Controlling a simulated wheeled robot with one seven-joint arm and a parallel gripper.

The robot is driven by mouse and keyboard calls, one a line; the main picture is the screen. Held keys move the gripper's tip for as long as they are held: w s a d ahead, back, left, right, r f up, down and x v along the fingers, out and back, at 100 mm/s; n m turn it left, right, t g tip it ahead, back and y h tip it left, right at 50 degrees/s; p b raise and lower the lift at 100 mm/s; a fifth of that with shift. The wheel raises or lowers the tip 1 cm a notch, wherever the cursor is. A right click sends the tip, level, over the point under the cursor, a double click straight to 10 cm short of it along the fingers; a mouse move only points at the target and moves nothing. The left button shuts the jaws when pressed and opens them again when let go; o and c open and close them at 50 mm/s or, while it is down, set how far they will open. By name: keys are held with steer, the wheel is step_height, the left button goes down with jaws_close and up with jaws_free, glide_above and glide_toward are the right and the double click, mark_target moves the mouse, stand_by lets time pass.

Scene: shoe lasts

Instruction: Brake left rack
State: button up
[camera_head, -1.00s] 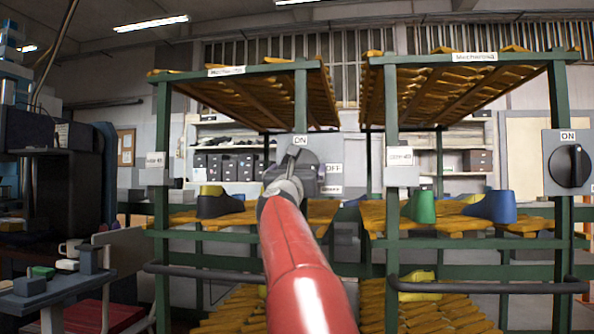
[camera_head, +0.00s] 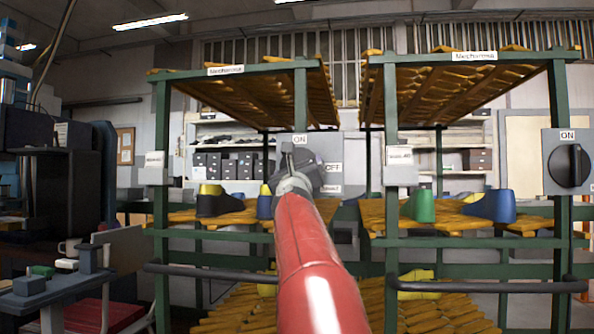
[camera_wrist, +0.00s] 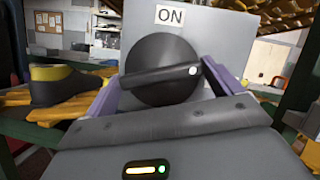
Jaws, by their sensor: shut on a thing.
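The left rack (camera_head: 161,120) is a green frame with slatted yellow shelves. A grey brake panel (camera_head: 325,148) on its right post has an ON label (camera_head: 300,140) above and an OFF label (camera_head: 333,167) at the right. In the wrist view, the round black knob (camera_wrist: 158,58) has a raised bar lying nearly level, its white dot at the right end. My gripper (camera_head: 300,160) is shut on this knob, with its purple fingers (camera_wrist: 160,84) at the knob's left and right sides. In the head view my gripper hides the knob.
A similar right rack (camera_head: 556,120) has its own black knob (camera_head: 570,165) under an ON label. Shoe lasts (camera_head: 218,202) stand on the middle shelves. Dark push bars (camera_head: 215,274) run across the fronts. A grey bench (camera_head: 40,296) stands at the left.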

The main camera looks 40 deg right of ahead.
steer(key=shift+s+d+r+n+g+y+p, duration=0.15)
steer(key=shift+n+y+p, duration=1.05)
steer(key=shift+n, duration=1.5)
steer(key=shift+w+a+r+n+g+y+p, duration=0.1)
steer(key=shift+n+y+p, duration=1.15)
steer(key=shift+n, duration=1.45)
steer(key=shift+s+d+r+n+g+y+p, duration=0.15)
steer(key=shift+n+y+p, duration=0.6)
steer(key=shift+n+p, duration=1.4)
steer(key=shift+w+a+f+n+b, duration=0.15)
steer(key=shift+n+b, duration=0.35)
steer(key=shift+n, duration=0.25)
steer(key=o, duration=0.7)
steer(key=b+v, duration=0.1)
steer(key=v, duration=0.7)
